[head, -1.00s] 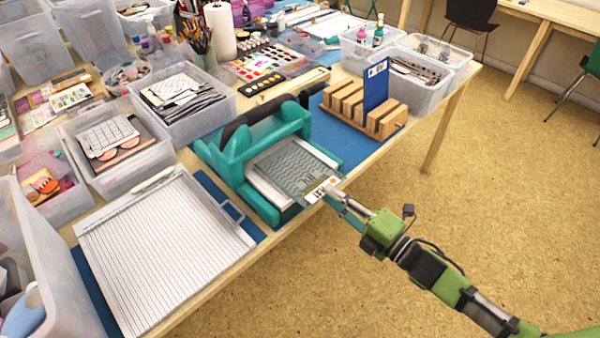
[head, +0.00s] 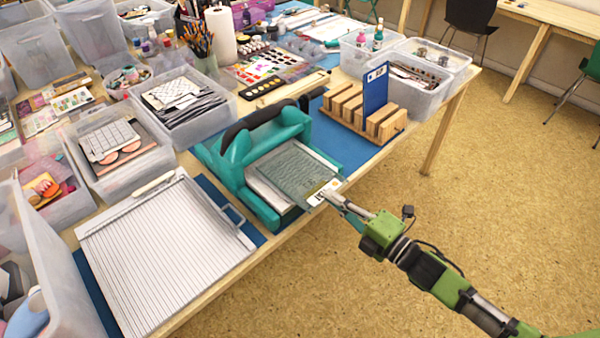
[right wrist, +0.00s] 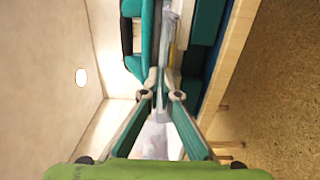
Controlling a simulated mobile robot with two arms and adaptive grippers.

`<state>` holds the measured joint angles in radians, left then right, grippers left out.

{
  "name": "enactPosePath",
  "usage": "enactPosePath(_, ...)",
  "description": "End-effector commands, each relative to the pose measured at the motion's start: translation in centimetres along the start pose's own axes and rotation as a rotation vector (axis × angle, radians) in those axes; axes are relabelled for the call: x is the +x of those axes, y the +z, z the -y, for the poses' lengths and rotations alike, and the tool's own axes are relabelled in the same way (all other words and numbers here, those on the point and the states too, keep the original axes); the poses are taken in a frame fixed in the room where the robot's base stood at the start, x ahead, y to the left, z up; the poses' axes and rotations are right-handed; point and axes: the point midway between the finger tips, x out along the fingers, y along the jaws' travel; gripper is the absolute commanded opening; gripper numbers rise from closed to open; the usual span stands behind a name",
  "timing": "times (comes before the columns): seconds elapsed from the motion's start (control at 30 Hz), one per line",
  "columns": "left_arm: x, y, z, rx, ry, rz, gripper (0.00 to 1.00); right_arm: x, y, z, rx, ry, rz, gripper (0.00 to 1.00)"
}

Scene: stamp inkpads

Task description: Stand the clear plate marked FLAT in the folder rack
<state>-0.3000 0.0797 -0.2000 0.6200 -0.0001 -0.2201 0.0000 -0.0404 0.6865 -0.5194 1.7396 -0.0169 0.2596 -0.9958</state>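The clear plate (head: 298,172) is a thin, see-through grey sheet with a white label at its near right corner. The label's text is too small to read surely. My right gripper (head: 334,196) is shut on that labelled corner and holds the plate over the bed of the teal machine. I cannot tell whether the plate still touches the bed. In the right wrist view the fingers (right wrist: 160,97) pinch it nearly edge-on. The wooden folder rack (head: 345,103) stands behind and right, with several slots. A blue plate (head: 375,89) stands upright in it. My left gripper is not in view.
The teal die-cutting machine (head: 235,155) has a black handle. A white lined board (head: 160,250) lies to its left. Clear bins (head: 415,97) stand behind the rack, and more fill the left side. The table's front edge runs under my right arm.

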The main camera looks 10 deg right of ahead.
Motion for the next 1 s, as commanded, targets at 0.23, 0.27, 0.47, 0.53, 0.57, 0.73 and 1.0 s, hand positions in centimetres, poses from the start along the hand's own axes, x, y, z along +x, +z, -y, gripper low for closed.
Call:
enactPosePath(0.23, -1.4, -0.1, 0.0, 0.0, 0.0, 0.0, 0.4, -0.6, 0.0, -1.4, -0.001, 0.001, 0.0, 0.0)
enactPosePath(0.27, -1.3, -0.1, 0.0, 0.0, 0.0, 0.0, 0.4, -0.6, 0.0, -1.4, -0.001, 0.001, 0.0, 0.0)
enactPosePath(0.47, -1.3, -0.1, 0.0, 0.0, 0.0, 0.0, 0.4, -0.7, 0.0, -1.4, -0.001, 0.001, 0.0, 0.0)
enactPosePath(0.53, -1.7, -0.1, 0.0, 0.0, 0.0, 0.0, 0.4, -0.8, 0.0, -1.7, -0.001, 0.001, 0.0, 0.0)
enactPosePath(0.57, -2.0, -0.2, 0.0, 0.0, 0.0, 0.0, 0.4, -0.9, 0.0, -2.0, -0.001, 0.0, 0.0, 0.0)
enactPosePath(0.73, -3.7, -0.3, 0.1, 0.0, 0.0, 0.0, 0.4, -1.9, 0.0, -3.5, 0.0, 0.0, 0.001, 0.0)
enactPosePath(1.0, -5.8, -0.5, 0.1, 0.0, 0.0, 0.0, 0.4, -3.3, 0.0, -5.6, 0.0, 0.0, 0.0, 0.0)
